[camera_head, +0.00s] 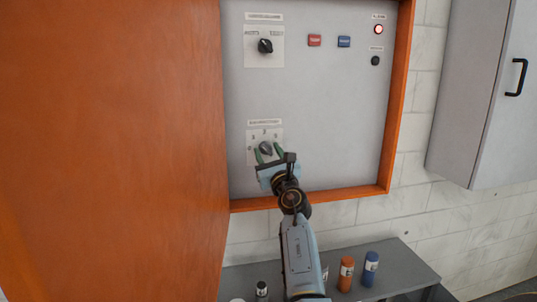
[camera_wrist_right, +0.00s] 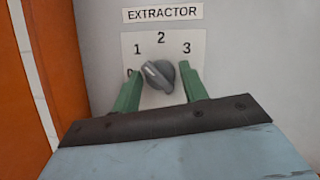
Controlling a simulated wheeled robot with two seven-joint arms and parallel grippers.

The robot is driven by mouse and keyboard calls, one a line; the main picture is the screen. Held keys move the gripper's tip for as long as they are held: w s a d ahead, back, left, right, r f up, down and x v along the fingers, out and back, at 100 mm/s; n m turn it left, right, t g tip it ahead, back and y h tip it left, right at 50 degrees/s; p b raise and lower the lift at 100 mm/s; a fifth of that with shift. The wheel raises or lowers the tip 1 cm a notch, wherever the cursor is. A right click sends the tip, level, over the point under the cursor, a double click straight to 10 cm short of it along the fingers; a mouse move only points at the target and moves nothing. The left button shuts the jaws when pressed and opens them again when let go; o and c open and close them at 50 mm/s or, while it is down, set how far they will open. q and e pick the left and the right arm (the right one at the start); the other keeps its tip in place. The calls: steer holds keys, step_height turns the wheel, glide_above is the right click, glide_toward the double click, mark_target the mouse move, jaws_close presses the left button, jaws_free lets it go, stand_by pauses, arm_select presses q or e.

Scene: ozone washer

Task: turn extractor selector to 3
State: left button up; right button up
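The extractor selector (camera_head: 265,148) is a grey knob on a white plate, low on the grey panel. In the right wrist view the knob (camera_wrist_right: 159,76) sits under an "EXTRACTOR" label, with 1, 2 and 3 around it and a partly hidden 0 at left. Its ridge slants to the upper left, toward between 0 and 1; which mark it is set to I cannot tell. My right gripper (camera_head: 269,152) is open, its green fingers (camera_wrist_right: 159,72) on either side of the knob. The left finger is close to the knob; contact is unclear. My left gripper is not in view.
A black selector (camera_head: 265,46) sits higher on the panel, with a red button (camera_head: 314,40), a blue button (camera_head: 344,42) and a lit red lamp (camera_head: 379,30) to its right. An orange door (camera_head: 110,150) stands at left. Bottles stand on a grey bench (camera_head: 405,262) below.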

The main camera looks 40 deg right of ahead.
steer(key=c, duration=0.7)
steer(key=m+h+p, duration=0.1)
steer(key=m, duration=0.1)
steer(key=m+g+h+p, duration=0.1)
steer(key=m, duration=0.2)
steer(key=shift+a+h, duration=0.15)
steer(key=shift+h, duration=0.15)
steer(key=m+g+h+p, duration=0.1)
steer(key=m+h, duration=0.1)
steer(key=m, duration=0.2)
steer(key=shift+w+p, duration=0.1)
steer(key=shift+p, duration=0.2)
steer(key=m+g+h, duration=0.1)
steer(key=m, duration=0.3)
steer(key=shift+a+g, duration=0.1)
steer(key=shift+g, duration=0.3)
steer(key=m+g+h, duration=0.1)
steer(key=m, duration=0.2)
steer(key=shift+a+m+g+p, duration=0.1)
steer(key=shift+m+g+p, duration=0.2)
steer(key=shift+m, duration=0.1)
steer(key=m+g, duration=0.1)
steer(key=m, duration=0.2)
steer(key=m+g, duration=0.2)
steer(key=m, duration=0.2)
steer(key=shift+w+r+m+h, duration=0.1)
steer(key=shift+m+h, duration=0.2)
steer(key=shift+a, duration=0.1)
